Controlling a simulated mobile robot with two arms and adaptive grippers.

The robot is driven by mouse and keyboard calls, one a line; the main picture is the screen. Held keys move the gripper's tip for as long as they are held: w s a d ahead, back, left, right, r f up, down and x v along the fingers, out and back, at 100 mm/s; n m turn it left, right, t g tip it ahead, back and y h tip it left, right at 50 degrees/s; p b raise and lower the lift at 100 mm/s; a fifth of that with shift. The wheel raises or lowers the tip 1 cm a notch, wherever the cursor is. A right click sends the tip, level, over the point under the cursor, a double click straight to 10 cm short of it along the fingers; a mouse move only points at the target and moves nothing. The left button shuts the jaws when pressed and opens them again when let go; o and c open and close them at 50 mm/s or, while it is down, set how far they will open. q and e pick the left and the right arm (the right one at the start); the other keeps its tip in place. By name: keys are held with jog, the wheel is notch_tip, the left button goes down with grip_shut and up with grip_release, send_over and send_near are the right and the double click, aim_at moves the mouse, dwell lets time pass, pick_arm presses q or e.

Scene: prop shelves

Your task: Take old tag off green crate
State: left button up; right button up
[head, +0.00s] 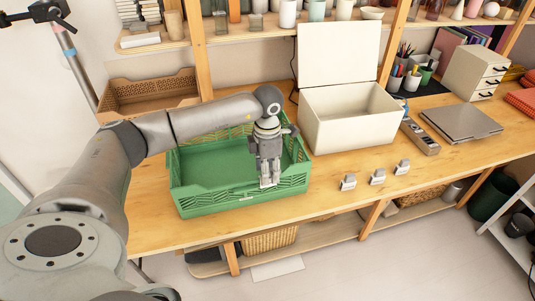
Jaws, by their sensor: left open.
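The green crate (205,201) stands on the wooden table, open at the top and empty as far as I can see. My left gripper (269,183) points down over the crate's front wall, right of its middle, with its fingers at the front rim. It is open; whether it touches the rim I cannot tell. A small pale mark (248,198) shows on the front wall just left of the fingertips; it may be the old tag, but it is too small to be sure. My right gripper is out of view.
Several small white clip-like pieces (348,182) stand on the table right of the crate. A white lidded box (350,122) stands open behind them. A grey strip-shaped device (420,137) and a closed laptop (461,123) lie further right. A brown crate (150,92) is at the back left.

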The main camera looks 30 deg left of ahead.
pick_arm(q)
jog(key=shift+f, duration=1.35)
jog(key=shift+c, duration=0.3)
grip_shut()
